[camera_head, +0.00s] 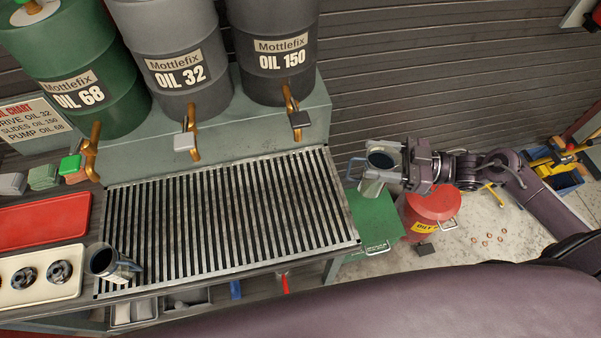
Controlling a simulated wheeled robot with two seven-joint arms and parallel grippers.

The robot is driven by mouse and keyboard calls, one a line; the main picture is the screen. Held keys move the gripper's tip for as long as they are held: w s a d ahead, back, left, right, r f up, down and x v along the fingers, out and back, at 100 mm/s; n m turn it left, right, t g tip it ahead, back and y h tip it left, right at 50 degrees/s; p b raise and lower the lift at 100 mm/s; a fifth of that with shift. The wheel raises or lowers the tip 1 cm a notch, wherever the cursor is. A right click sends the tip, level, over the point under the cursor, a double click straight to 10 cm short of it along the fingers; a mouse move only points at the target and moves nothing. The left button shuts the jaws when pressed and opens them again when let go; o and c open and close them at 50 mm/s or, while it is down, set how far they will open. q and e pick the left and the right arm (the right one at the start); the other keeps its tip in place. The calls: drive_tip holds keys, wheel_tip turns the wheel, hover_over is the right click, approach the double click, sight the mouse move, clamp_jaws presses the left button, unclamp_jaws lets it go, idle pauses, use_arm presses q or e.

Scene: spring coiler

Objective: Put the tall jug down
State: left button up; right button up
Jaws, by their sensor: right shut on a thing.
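The jug (376,183) is a grey metal vessel with a dark open top and a bluish handle on its left side. My right gripper (398,166) is shut on it from the right. It is in the air just past the right edge of the slatted drip grate (225,215), above a green container. The jug looks roughly upright. A second metal vessel (110,266) stands at the grate's front left corner; I cannot tell which of the two is taller. My left gripper is not in view.
Three oil drums, green (70,65), grey (170,50) and dark (272,50), have taps over the grate's back edge. The grate is mostly clear. A red tray (45,220) and a cream tray (40,276) lie left. A green container (372,222) and red can (430,208) stand right.

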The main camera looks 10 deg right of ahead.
drive_tip(key=shift+w+d+r, duration=0.1)
drive_tip(key=shift+w+r, duration=0.05)
drive_tip(key=shift+w, duration=0.1)
drive_tip(key=f+b+x, duration=0.3)
drive_tip(key=b+x, duration=0.5)
drive_tip(key=x, duration=0.9)
drive_tip(key=shift+a+f+b, duration=0.2)
drive_tip(key=shift+a+b, duration=0.1)
drive_tip(key=shift+b, duration=0.1)
drive_tip(key=shift+w, duration=0.1)
drive_tip(key=shift+f, duration=0.1)
drive_tip(key=o, duration=1.5)
